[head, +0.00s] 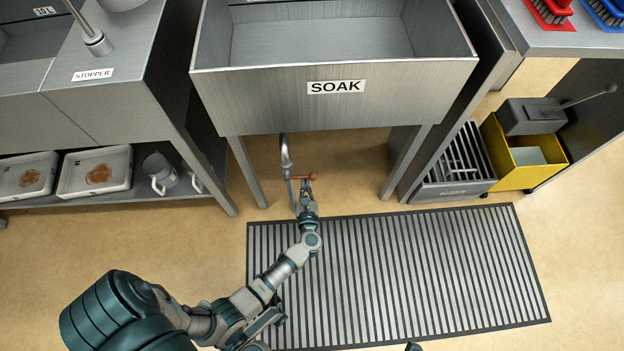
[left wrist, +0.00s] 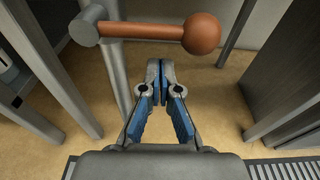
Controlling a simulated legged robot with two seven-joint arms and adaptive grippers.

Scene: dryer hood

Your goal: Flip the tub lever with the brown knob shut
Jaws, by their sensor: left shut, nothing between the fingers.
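The tub lever (left wrist: 150,31) is a brown bar with a round brown knob (left wrist: 202,33), seen close up in the left wrist view. It sticks out sideways to the right from a grey pipe (left wrist: 105,60). In the head view the knob (head: 313,175) shows small, below the front of the steel SOAK tub (head: 400,90). My left gripper (left wrist: 157,65) is shut and empty, its fingertips just below the lever bar in the left wrist picture. I cannot tell whether they touch it.
Tub legs (head: 247,172) stand on both sides of the pipe. A striped floor mat (head: 420,270) lies in front. A shelf with trays (head: 95,172) is at left. A grated box (head: 455,170) and a yellow bucket (head: 525,172) stand at right.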

